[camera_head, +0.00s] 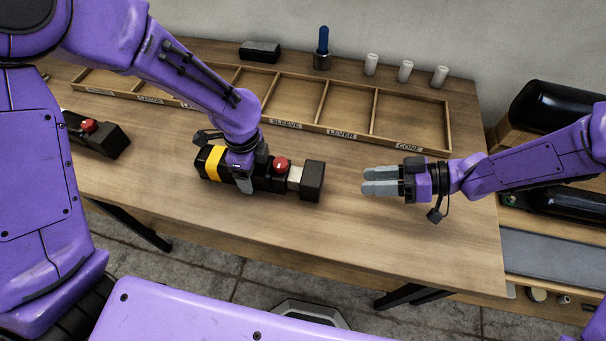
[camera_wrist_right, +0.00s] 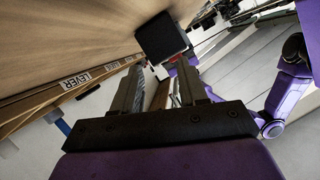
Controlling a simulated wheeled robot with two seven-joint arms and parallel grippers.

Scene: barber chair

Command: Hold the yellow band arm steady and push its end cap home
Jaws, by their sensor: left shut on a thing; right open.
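The yellow band arm (camera_head: 212,162) is a black armrest piece with a yellow band and a red knob (camera_head: 281,165), lying on the table. Its black block-shaped end cap (camera_head: 312,181) is at its right end, with a pale section (camera_head: 295,177) showing between cap and body. My left gripper (camera_head: 243,182) is shut around the body beside the yellow band and hides part of it. My right gripper (camera_head: 366,181) is open and empty, right of the end cap with a gap between. In the right wrist view the end cap (camera_wrist_right: 162,38) shows beyond the fingers.
A second black arm with a red knob (camera_head: 89,126) lies at the left. A labelled wooden compartment tray (camera_head: 340,133) runs behind. At the back are a black block (camera_head: 260,51), a blue-handled tool (camera_head: 323,46) and white cylinders (camera_head: 405,71). The table front is clear.

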